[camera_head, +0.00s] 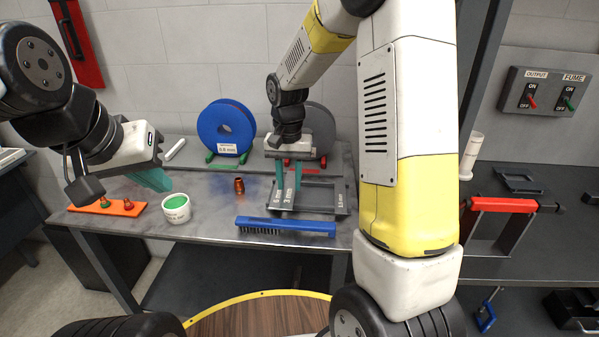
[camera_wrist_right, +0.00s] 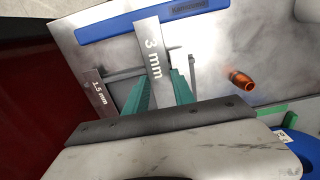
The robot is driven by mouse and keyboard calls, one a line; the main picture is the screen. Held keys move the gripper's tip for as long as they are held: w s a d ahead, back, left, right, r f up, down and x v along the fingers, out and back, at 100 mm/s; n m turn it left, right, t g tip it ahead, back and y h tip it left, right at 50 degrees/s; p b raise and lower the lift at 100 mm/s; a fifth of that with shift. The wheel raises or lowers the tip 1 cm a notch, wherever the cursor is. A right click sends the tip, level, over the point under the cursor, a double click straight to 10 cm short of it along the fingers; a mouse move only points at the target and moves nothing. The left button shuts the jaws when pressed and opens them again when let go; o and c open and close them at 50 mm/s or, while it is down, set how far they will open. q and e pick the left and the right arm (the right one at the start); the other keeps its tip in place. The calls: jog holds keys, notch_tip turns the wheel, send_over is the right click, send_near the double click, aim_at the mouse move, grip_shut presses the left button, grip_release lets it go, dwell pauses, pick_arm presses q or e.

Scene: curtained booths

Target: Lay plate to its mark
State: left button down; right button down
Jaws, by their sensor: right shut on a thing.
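My right gripper (camera_head: 288,178) is shut on a grey plate labelled "3 mm" (camera_head: 289,198), over the grey plate rack on the bench. In the right wrist view the 3 mm plate (camera_wrist_right: 152,45) stretches out beyond the teal fingers (camera_wrist_right: 162,82). A plate labelled "6 mm" (camera_head: 276,198) is just left of it, and one labelled "1.5 mm" (camera_head: 341,199) is at the rack's right side. The 1.5 mm plate also shows in the wrist view (camera_wrist_right: 99,93). My left gripper (camera_head: 152,180) hangs above the bench's left part; its finger gap is unclear. I cannot make out the mark.
A blue brush (camera_head: 286,226) lies along the bench's front edge. A copper nozzle (camera_head: 239,186), a white tub with green contents (camera_head: 176,208) and an orange strip (camera_head: 120,208) stand to the left. Blue (camera_head: 226,128) and grey spools stand behind. A red-handled frame (camera_head: 502,205) is on the right bench.

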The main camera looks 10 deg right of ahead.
jog(key=w+d, duration=0.1)
jog(key=d, duration=0.1)
jog(key=w+d, duration=0.1)
jog(key=d, duration=0.1)
jog(key=w+d, duration=0.2)
jog(key=shift+w+d+f, duration=0.1)
jog(key=shift+d+f, duration=0.15)
jog(key=shift+f, duration=1.85)
jog(key=shift+f, duration=0.15)
jog(key=shift+f, duration=0.35)
jog(key=c, duration=1.1)
grip_release()
jog(key=shift+o, duration=0.2)
